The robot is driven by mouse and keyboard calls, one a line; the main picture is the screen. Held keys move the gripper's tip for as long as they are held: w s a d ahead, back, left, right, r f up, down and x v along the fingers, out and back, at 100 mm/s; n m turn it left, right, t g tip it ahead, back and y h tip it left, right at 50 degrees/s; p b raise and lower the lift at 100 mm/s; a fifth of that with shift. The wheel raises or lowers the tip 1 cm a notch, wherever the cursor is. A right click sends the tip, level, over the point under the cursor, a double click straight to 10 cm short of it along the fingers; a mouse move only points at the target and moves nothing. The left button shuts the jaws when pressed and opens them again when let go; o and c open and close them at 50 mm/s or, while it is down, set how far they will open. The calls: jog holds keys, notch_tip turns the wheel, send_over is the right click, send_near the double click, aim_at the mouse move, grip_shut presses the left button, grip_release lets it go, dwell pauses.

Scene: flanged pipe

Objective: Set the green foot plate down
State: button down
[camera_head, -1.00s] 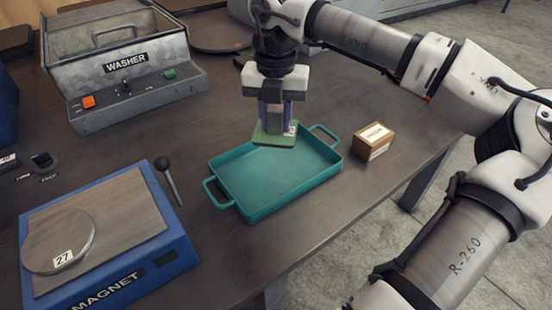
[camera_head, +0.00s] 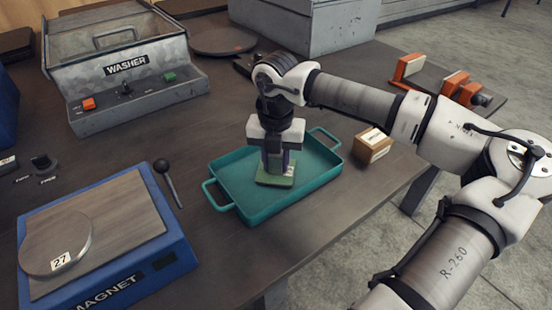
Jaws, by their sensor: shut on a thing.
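The green foot plate (camera_head: 276,180) is a flat piece low inside the teal tray (camera_head: 239,208), near the tray's middle. A grey upright part rises from the plate between my fingers. My gripper (camera_head: 277,165) points straight down into the tray and is shut on the green foot plate's piece. The plate looks level and at or very near the tray floor; I cannot tell whether it touches. The fingers hide part of the plate.
A small cardboard box (camera_head: 373,146) stands right of the tray. The blue magnet unit (camera_head: 170,262) with a disc marked 27 (camera_head: 56,243) is at the left. The washer (camera_head: 140,95) stands behind it. A black-knobbed lever (camera_head: 168,180) lies between magnet and tray. An orange-jawed vise (camera_head: 440,75) is at the back right.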

jog(key=shift+f, duration=0.1)
jog(key=c, duration=1.1)
grip_release()
notch_tip(320, 180, up, 12)
jog(key=shift+r+p, duration=0.2)
jog(key=shift+p, duration=0.1)
